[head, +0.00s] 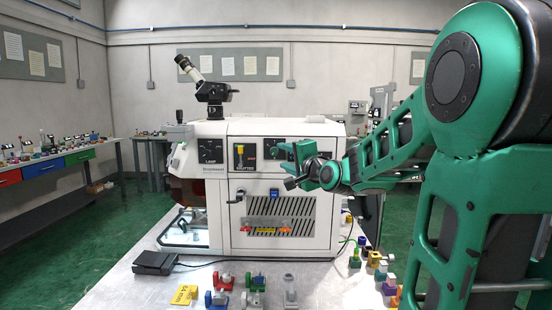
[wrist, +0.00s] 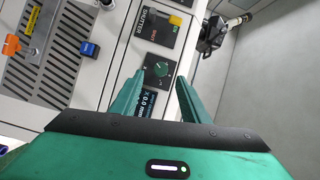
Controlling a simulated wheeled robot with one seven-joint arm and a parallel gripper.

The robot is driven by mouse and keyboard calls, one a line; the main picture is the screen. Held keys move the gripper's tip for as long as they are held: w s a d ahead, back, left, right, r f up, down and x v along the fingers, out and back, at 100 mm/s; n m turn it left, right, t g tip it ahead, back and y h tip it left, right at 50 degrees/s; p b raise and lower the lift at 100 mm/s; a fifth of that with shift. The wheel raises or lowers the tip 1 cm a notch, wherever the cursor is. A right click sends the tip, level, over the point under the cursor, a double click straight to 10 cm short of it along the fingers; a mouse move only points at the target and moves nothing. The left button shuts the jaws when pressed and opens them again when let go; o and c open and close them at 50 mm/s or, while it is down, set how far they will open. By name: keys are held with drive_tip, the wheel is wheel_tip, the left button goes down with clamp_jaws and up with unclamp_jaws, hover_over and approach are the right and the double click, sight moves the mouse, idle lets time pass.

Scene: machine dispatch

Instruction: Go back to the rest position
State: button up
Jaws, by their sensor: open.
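My gripper (head: 290,168) is at the end of my green arm, raised in front of the white machine (head: 282,218). In the wrist view my gripper (wrist: 160,93) has its two green fingers apart with nothing between them. Beyond the fingertips are the machine's dark knob panel (wrist: 158,68) and a small display reading 0.0 (wrist: 146,102), partly covered by a finger. I cannot tell whether the fingers touch the panel. A yellow shutter switch (wrist: 178,22) shows beside the knob panel.
A metal table (head: 130,293) holds a black pedal (head: 155,262), a yellow tag (head: 184,295) and several small coloured fixtures near its front edge. More small coloured blocks stand at right, below my arm. A microscope-like eyepiece (head: 207,82) sits on the machine. A side bench (head: 60,160) stands at left.

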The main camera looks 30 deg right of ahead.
drive_tip(key=shift+s+a, duration=0.15)
drive_tip(key=shift+s, duration=0.8)
drive_tip(key=s+a+f+n+g, duration=0.1)
drive_tip(key=s+f+n+g, duration=0.2)
drive_tip(key=s+f+g, duration=0.35)
drive_tip(key=s+a+f+n+g, duration=0.2)
drive_tip(key=s+f+n+g, duration=0.15)
drive_tip(key=s+f, duration=0.6)
drive_tip(key=s+a+f+n+g+y, duration=0.1)
drive_tip(key=s+f+g, duration=0.3)
drive_tip(key=s, duration=0.6)
drive_tip(key=s+a+f+n+g+y, duration=0.1)
drive_tip(key=s+a+f+n+g, duration=0.2)
drive_tip(key=s+f, duration=0.4)
drive_tip(key=s, duration=0.3)
drive_tip(key=shift+s+a+n+g+y, duration=0.2)
drive_tip(key=shift+a+n+g+y, duration=0.1)
drive_tip(key=shift+n+g, duration=0.1)
